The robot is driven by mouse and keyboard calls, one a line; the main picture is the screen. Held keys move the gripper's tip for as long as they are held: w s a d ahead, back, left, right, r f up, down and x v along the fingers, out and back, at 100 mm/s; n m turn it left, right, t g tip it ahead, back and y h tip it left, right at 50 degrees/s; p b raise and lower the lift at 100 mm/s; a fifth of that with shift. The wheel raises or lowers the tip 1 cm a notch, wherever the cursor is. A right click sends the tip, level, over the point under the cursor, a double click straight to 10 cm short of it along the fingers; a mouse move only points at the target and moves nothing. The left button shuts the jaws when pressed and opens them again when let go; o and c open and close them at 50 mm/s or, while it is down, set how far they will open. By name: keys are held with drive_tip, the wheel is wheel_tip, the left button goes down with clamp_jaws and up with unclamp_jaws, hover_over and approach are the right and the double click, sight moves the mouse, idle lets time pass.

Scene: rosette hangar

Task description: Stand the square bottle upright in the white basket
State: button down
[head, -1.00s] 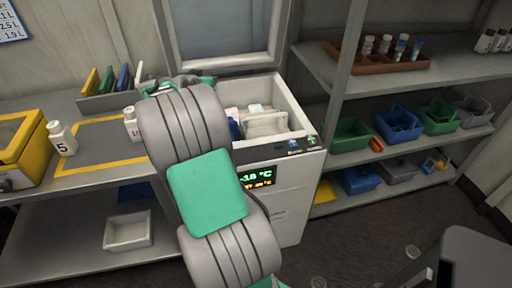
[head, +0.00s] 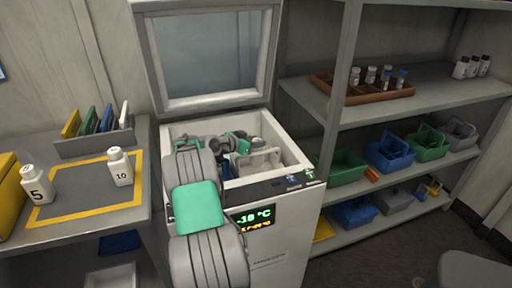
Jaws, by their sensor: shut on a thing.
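My gripper (head: 238,145), grey with green parts, is over the open freezer chest, low at its mouth. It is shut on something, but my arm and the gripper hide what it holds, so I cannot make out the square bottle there. A white basket (head: 262,160) with a raised handle sits inside the freezer, just right of and below the gripper. Its left part is hidden. Something blue shows beside it, partly covered by my arm.
The freezer (head: 290,207) has its lid (head: 212,55) raised behind. Bottles marked 5 (head: 37,186) and 10 (head: 120,168) stand on the left bench. The right shelves hold a brown tray (head: 352,99) of vials and several coloured baskets. A white bin (head: 108,277) is low on the left.

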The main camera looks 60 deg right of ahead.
drive_tip(key=shift+f, duration=0.6)
drive_tip(key=c, duration=1)
unclamp_jaws()
drive_tip(key=v, duration=1.2)
drive_tip(key=shift+r, duration=0.1)
